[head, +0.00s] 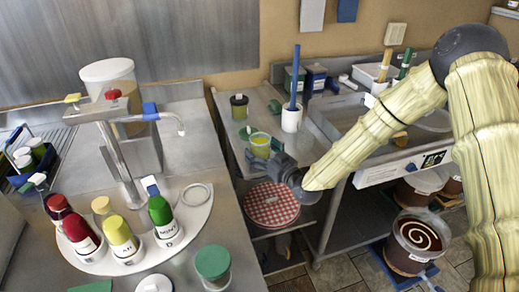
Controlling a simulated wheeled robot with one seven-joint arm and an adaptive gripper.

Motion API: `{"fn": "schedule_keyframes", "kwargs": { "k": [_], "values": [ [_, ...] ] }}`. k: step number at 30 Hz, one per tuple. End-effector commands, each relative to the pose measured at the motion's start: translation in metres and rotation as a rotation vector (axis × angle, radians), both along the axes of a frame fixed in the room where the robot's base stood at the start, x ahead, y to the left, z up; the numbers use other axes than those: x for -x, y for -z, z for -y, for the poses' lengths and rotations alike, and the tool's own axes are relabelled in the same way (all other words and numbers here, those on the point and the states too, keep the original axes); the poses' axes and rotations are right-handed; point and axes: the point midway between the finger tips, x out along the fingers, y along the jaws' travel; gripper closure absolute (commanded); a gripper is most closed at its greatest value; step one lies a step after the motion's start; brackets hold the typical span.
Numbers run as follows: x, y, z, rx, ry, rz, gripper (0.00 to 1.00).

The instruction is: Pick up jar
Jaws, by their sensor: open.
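A small clear jar (260,143) with yellow-green contents stands upright on the steel side table, near its right edge. My gripper (262,160) is open, just in front of this jar, its grey fingers overlapping the jar's lower part in the head view. I cannot tell whether they touch it or reach around it. A second jar (239,107) with a dark lid and yellow-green contents stands farther back on the same table. A larger jar (212,266) with a green lid stands on the left counter.
A white container (292,118) holding a blue stick stands behind the gripper. A steel sink (428,122) lies to the right. Several coloured bottles stand on a white tray (190,222) at left. A bucket (416,240) with spiral contents is low at right.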

Motion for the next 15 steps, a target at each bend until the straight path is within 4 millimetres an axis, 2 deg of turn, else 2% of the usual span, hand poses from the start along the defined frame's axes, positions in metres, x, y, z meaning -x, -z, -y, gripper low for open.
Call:
{"fn": "schedule_keyframes", "kwargs": {
  "k": [4,12,15],
  "values": [
    [-0.0093,-0.0008,-0.0065,-0.001,0.001,0.001,0.14],
    [-0.0109,-0.0001,-0.0076,0.0,0.001,0.0,0.14],
    [-0.0108,-0.0001,-0.0075,0.0,0.001,0.0,0.32]
  ]
}}
